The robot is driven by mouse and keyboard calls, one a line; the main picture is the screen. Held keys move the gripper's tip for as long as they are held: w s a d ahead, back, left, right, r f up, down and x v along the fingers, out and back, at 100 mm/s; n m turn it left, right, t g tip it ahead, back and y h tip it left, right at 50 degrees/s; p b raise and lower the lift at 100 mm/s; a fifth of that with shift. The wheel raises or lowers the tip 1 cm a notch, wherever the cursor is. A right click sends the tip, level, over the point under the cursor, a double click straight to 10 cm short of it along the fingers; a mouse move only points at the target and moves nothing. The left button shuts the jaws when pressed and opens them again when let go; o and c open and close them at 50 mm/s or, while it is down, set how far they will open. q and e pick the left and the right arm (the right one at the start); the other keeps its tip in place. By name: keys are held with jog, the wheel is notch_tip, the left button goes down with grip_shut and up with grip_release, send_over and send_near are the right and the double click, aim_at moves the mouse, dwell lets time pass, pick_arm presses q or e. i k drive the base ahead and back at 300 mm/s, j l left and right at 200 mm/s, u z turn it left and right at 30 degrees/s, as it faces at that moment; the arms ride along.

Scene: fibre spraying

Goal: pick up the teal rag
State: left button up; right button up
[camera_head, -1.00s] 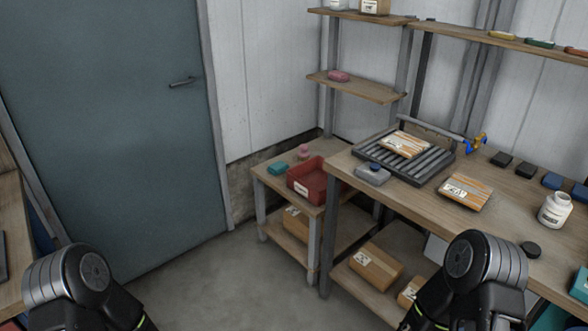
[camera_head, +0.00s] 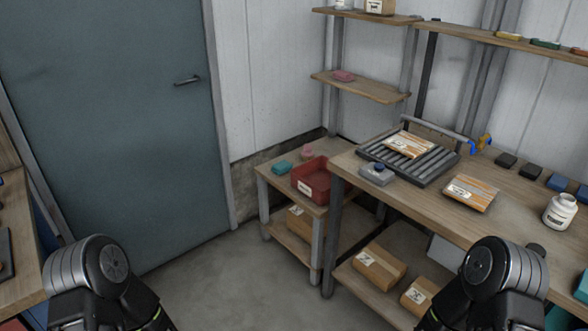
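A small teal folded piece, which looks like the teal rag (camera_head: 281,168), lies on top of the low wooden side table (camera_head: 272,183) in the corner. It is left of the red bin and apart from it. Both of my arms show only as dark rounded links at the bottom left and bottom right. Both grippers are out of the frame, and neither arm is near the rag.
A red bin (camera_head: 311,181) and a small pink item (camera_head: 307,151) share the side table. The larger workbench (camera_head: 408,192) at right holds a roller rack (camera_head: 432,162), a package (camera_head: 471,193) and a white bottle (camera_head: 560,211). Floor (camera_head: 235,279) before the door is clear.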

aim_at(282, 167)
jog(key=i+j+z, duration=0.1)
jog(key=z, duration=0.3)
jog(key=i+j+z, duration=0.1)
jog(key=z, duration=0.35)
jog(key=j+z, duration=0.1)
jog(key=z, duration=0.3)
jog(key=i+j+z, duration=0.25)
jog(key=j+z, duration=0.25)
jog(key=j, duration=0.9)
jog(key=j+z, duration=0.5)
jog(key=j, duration=1.9)
jog(key=k+j, duration=0.1)
jog(key=j, duration=0.95)
